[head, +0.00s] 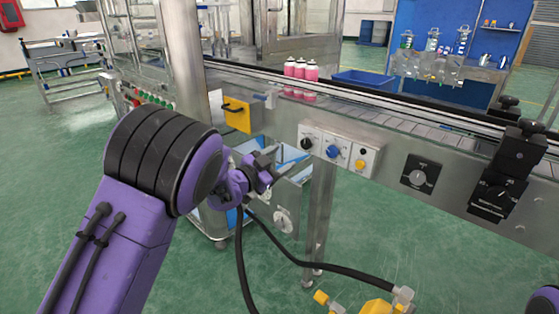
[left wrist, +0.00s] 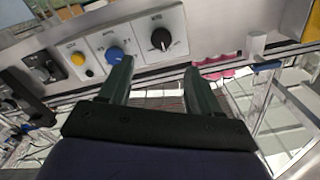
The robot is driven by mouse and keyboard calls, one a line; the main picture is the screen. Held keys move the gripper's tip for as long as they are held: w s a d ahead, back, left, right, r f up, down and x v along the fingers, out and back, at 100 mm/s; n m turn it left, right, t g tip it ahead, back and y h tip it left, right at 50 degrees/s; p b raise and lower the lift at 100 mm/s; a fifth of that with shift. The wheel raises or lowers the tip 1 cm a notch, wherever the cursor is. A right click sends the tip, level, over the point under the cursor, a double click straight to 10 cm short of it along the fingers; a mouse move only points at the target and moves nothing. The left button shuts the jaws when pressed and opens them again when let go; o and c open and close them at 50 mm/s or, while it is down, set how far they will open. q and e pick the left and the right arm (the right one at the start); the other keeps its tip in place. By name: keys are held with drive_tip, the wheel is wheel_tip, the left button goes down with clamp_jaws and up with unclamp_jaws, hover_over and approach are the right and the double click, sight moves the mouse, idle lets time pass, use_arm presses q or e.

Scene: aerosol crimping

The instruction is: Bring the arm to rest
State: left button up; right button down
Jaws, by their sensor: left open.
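My purple left arm reaches in from the left in the head view. Its gripper (head: 284,168) is held in front of the conveyor's metal side, a little left of the control boxes. In the left wrist view the two dark fingers of the left gripper (left wrist: 158,70) stand apart with nothing between them, and the control boxes show beyond the tips. My right gripper is not in view; only a small purple part shows at the bottom right corner of the head view.
Control boxes with a black knob (head: 306,143), a blue knob (head: 332,151) and a yellow button (head: 360,163) line the conveyor side. Pink-bodied cans (head: 300,72) stand on the conveyor. A yellow block (head: 236,115) sits at its left. A black hose (head: 310,263) hangs below.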

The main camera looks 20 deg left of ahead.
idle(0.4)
use_arm(q)
drive_tip(key=s+a+f+n+g+y+p, duration=0.35)
drive_tip(key=s+f+n, duration=0.35)
drive_tip(key=s+f, duration=0.35)
drive_tip(key=s+a+f+n+g+y+p, duration=0.25)
drive_tip(key=s+f+n+y, duration=0.3)
drive_tip(key=s+f, duration=0.5)
drive_tip(key=s+f+n+g+p, duration=0.1)
drive_tip(key=s+f+g+p, duration=0.1)
drive_tip(key=s, duration=0.9)
drive_tip(key=s+d+f+n+g+p, duration=0.1)
drive_tip(key=s+f+g, duration=0.4)
drive_tip(key=s, duration=0.7)
drive_tip(key=shift+d+n+p, duration=0.3)
drive_tip(key=shift+n+p, duration=0.4)
drive_tip(key=shift+n, duration=0.05)
drive_tip(key=shift+f, duration=0.1)
